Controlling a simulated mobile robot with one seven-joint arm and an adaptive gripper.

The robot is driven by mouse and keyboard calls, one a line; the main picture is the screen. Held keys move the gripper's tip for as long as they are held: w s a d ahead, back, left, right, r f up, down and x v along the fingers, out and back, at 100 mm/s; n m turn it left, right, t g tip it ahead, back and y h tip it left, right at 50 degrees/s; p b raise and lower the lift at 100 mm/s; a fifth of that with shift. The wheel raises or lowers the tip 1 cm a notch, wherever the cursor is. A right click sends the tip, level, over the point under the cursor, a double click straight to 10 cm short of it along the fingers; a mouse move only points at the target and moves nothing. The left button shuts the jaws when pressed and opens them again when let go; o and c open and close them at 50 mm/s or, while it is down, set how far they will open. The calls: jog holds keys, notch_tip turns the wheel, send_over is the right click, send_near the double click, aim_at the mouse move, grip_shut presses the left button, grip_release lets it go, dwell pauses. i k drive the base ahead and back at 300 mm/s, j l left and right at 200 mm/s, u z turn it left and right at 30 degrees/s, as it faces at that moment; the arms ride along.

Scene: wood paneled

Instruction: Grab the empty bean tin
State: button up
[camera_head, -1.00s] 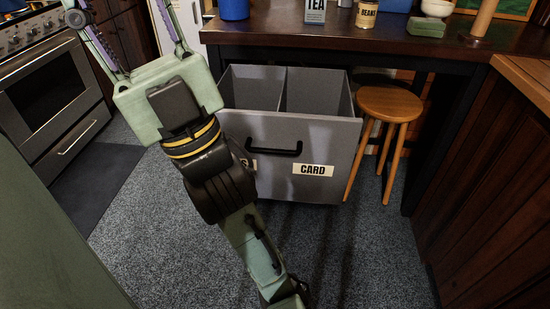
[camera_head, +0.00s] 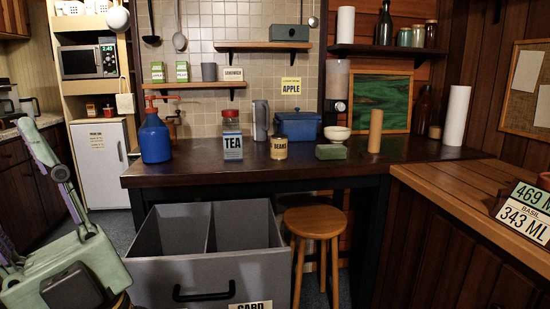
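The bean tin (camera_head: 279,147) is a small cream and gold can with a BEANS label. It stands upright on the dark counter (camera_head: 350,166), between the TEA jar (camera_head: 232,137) and a green block. Whether it is empty cannot be seen. My gripper (camera_head: 42,170) is raised at the left of the view, well away from the tin. Its two long fingers stand apart with nothing seen between them.
A grey two-part bin drawer (camera_head: 205,268) labelled CARD stands open below the counter, with a wooden stool (camera_head: 314,224) beside it. A blue jug (camera_head: 154,137), a blue pot (camera_head: 298,126), a green block (camera_head: 331,152) and a wooden cylinder (camera_head: 376,131) share the counter.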

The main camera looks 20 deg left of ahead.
aim_at(280, 143)
jog(key=i+u, duration=0.15)
jog(key=i, duration=0.45)
jog(key=i+l+u, duration=0.2)
jog(key=i, duration=0.4)
jog(key=i+l+u, duration=0.15)
jog(key=i, duration=0.5)
